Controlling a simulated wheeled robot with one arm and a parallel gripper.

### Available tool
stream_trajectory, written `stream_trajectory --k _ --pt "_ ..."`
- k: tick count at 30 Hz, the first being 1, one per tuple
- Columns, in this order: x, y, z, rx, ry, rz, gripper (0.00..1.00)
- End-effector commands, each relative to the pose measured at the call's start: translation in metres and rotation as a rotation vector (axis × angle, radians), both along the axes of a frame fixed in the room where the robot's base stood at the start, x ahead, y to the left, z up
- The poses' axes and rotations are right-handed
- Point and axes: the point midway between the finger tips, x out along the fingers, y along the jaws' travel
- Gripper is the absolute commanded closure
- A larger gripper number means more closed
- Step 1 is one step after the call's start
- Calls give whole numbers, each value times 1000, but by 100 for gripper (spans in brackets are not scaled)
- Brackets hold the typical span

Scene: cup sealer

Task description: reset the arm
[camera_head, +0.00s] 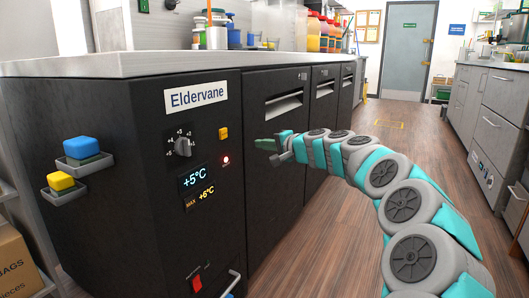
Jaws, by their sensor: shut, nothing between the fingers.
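My arm, grey with teal segments, reaches in from the lower right of the head view. My gripper (267,144) is shut and empty. It hangs in front of the dark cabinet (260,200), near the edge between the control panel and the first drawer column. Whether it touches the cabinet front cannot be told.
The panel has a knob (183,147), a yellow button (223,134), a display (196,181) and a red switch (196,284). Two sponge holders stick out at left. Bottles stand on the counter. The wooden floor (330,220) is clear toward the grey door (406,50).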

Motion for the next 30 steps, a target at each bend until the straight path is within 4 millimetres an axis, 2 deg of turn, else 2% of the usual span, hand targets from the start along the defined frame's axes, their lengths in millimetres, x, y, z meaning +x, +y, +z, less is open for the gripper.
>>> stream_trajectory --k 1,3,5,6,10,13,17,20,24,27,30 --pt "-28 16 6 -39 -1 64 100" --pt "-67 37 5 -107 6 155 100" --pt "-101 50 3 -171 10 223 100" --pt "-124 57 -3 -215 18 269 100" --pt "-200 68 -25 -373 49 400 100" --pt "-257 63 -52 -503 93 485 100" --pt "-329 40 -94 -676 173 572 100" --pt "-382 11 -128 -805 257 617 100" --pt "-451 -38 -171 -962 395 656 100" --pt "-493 -71 -193 -1043 493 672 100" --pt "-524 -97 -208 -1099 573 674 100"
